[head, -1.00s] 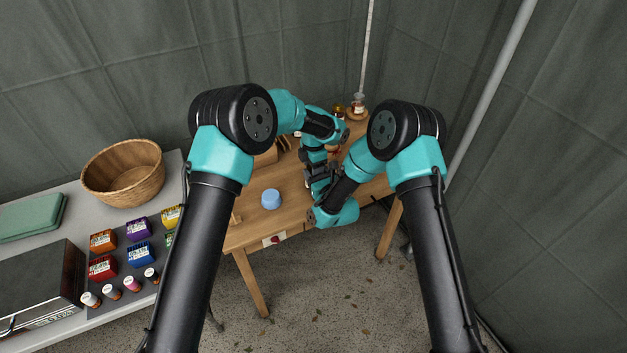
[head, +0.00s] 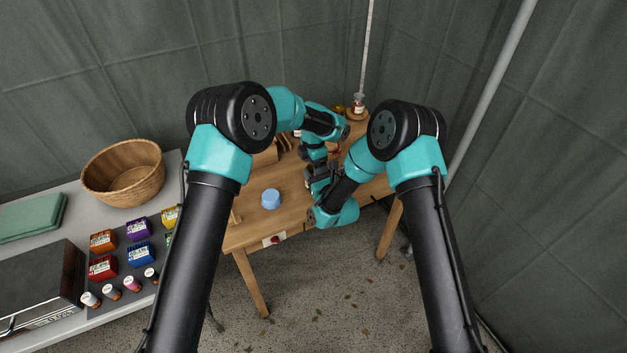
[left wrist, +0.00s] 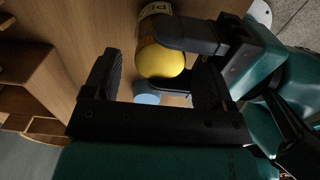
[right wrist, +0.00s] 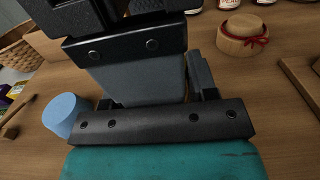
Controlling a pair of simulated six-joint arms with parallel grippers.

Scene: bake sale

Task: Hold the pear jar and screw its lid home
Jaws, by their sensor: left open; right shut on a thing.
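The pear jar (left wrist: 155,12) shows in the left wrist view, with part of a white label and a yellow lid (left wrist: 160,62) at its end. I cannot tell how far the lid is turned. My right gripper (left wrist: 183,60) is shut on the jar, with its dark fingers to either side near the lid. My left gripper (left wrist: 155,85) is open, and the lid shows beyond the gap between its fingers, apparently untouched. In the head view the two grippers meet over the wooden table, and my right gripper (head: 318,180) hides the jar. The right wrist view does not show it either.
A blue round thing (head: 271,199) stands on the wooden table (head: 245,232), left of the grippers. A straw-coloured, hat-shaped thing with a red ribbon (right wrist: 243,35) stands beyond. A wicker basket (head: 123,173) and small coloured boxes (head: 138,254) are on the left table.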

